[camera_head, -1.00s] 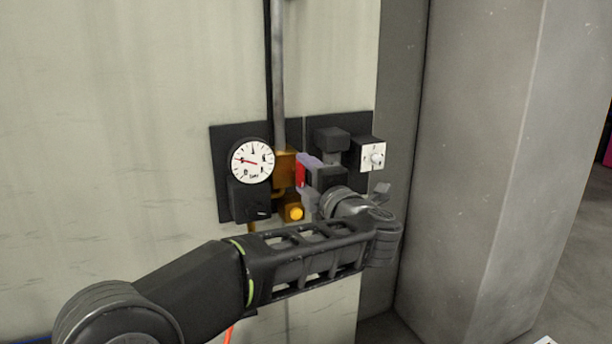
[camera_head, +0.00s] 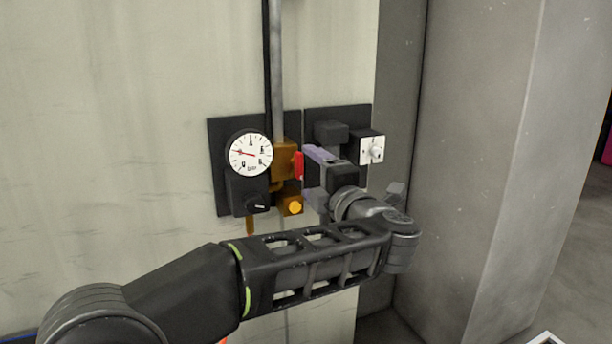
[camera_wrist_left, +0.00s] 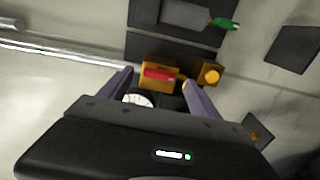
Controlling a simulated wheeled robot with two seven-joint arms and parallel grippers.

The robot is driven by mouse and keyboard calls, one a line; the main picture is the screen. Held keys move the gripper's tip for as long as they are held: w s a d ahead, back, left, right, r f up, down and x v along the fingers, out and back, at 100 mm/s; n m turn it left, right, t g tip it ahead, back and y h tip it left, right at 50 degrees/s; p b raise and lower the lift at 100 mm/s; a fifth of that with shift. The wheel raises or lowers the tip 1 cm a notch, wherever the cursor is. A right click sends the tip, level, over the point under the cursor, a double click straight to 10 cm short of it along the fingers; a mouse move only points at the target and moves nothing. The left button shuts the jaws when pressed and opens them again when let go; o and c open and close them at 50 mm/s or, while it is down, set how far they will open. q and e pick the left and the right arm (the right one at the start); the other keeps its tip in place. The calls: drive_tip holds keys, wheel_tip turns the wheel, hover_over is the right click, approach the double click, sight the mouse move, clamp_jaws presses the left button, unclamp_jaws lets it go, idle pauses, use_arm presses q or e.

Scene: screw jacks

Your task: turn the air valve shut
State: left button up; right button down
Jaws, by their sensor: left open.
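The air valve is a brass body (camera_head: 284,160) with a red handle (camera_head: 299,165) on its right side, at the foot of a grey vertical pipe. The handle looks upright, roughly in line with the pipe. My left gripper (camera_head: 314,176) is open just right of the handle, its purple fingers pointing at the valve. In the left wrist view, the red handle (camera_wrist_left: 159,73) lies across the brass body (camera_wrist_left: 157,87) between the spread fingers of the left gripper (camera_wrist_left: 160,76). The fingers appear clear of the handle. My right gripper is not in view.
A round white gauge (camera_head: 250,153) and a black knob (camera_head: 256,205) sit left of the valve. A yellow button (camera_head: 295,207) is below it. A white switch plate (camera_head: 372,150) is to the right. A grey pillar (camera_head: 480,150) stands further right.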

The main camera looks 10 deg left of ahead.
use_arm(q)
drive_tip(key=shift+b+v, duration=0.65)
drive_tip(key=shift+v, duration=1.35)
